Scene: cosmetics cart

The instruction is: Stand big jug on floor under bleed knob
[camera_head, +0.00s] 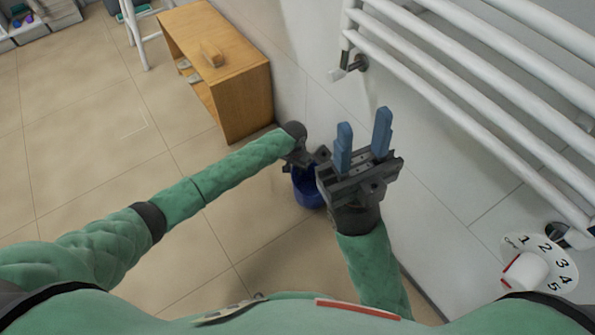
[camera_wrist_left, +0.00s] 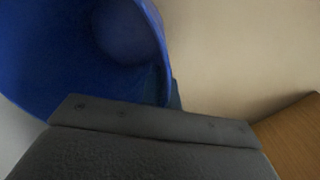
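The big jug (camera_head: 309,193) is dark blue and shows low by the wall, partly hidden behind my grippers. In the left wrist view its open mouth (camera_wrist_left: 75,55) fills the upper left. My left gripper (camera_head: 305,163) is at the jug's rim; dark finger parts show on both sides of the jug wall in the wrist view, so it seems shut on that wall. Whether the jug's base touches the floor cannot be told. My right gripper (camera_head: 362,142) is open and empty, its blue fingers apart.
A white tube radiator (camera_head: 440,75) is on the wall at right, with a numbered dial (camera_head: 540,265) at lower right. The tiled floor (camera_head: 90,130) at left is mostly clear.

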